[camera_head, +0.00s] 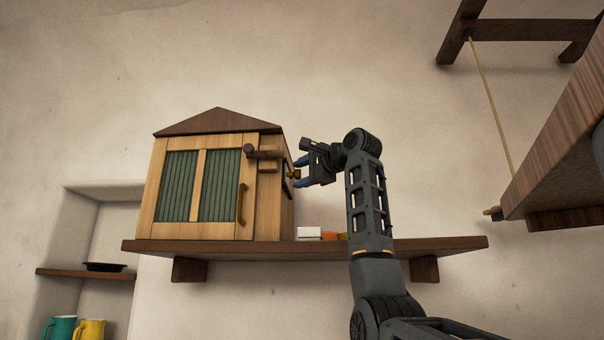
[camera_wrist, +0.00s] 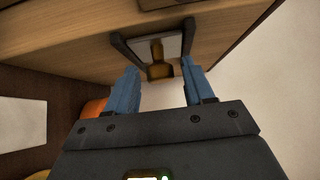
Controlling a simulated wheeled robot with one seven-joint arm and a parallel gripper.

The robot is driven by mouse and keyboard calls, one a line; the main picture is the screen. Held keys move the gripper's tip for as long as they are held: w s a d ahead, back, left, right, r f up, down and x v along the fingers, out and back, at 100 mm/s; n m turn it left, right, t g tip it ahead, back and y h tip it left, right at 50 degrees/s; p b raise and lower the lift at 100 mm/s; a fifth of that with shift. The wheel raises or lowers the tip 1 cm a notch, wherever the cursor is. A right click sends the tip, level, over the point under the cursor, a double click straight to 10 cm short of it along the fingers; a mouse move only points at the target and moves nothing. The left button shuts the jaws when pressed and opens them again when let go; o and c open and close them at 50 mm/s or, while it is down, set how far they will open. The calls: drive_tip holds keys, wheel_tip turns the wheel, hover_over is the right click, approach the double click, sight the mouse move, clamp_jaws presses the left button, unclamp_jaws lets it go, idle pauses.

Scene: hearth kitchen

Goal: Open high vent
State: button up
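A small wooden cabinet (camera_head: 204,187) with a peaked roof stands on the wall shelf. On its right side is the vent, a pale grey plate (camera_wrist: 172,46) between dark rails, with a brass tab (camera_wrist: 157,68) on it. My gripper (camera_head: 301,172) is level with that side. In the wrist view its blue fingers (camera_wrist: 160,70) are open, one on each side of the tab, with gaps between. I cannot tell whether the tips reach past the tab.
The shelf (camera_head: 440,246) carries a white block (camera_head: 309,233) and an orange thing (camera_head: 329,235) below my gripper. A wooden structure (camera_head: 560,150) with a cord hangs at the right.

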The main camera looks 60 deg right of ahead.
clamp_jaws()
idle(0.4)
